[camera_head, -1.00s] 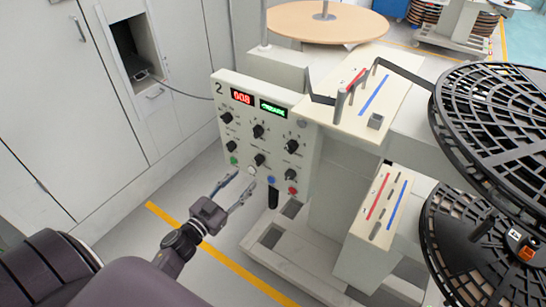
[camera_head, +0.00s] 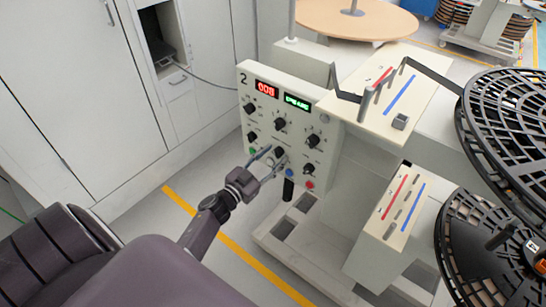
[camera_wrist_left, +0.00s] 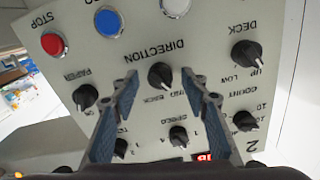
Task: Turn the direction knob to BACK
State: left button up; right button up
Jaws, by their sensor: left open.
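The control panel (camera_head: 290,118) of station 2 faces my left arm, with several black knobs and coloured buttons. My left gripper (camera_head: 273,157) is at its lower part, pointing at the panel. In the left wrist view the picture is upside down, and the black direction knob (camera_wrist_left: 161,75) lies between the tips of the left gripper (camera_wrist_left: 160,88). The two blue-grey fingers are open, one on each side of the knob, with no clear contact. The words FWD and BACK are beside the knob; its exact pointer setting is hard to read. My right gripper is not in view.
The deck knob (camera_wrist_left: 246,54) and paper knob (camera_wrist_left: 85,97) flank the direction knob. The red STOP button (camera_wrist_left: 54,44) and blue button (camera_wrist_left: 108,22) are close by. Black reels (camera_head: 510,120) stand at the right. Floor is clear left of the station.

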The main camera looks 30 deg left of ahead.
pick_arm(q)
grip_shut()
jog(key=shift+m, duration=0.3)
jog(key=shift+f+m+b, duration=0.1)
jog(key=shift+m+b, duration=2.2)
jog(key=shift+m, duration=3.4)
grip_release()
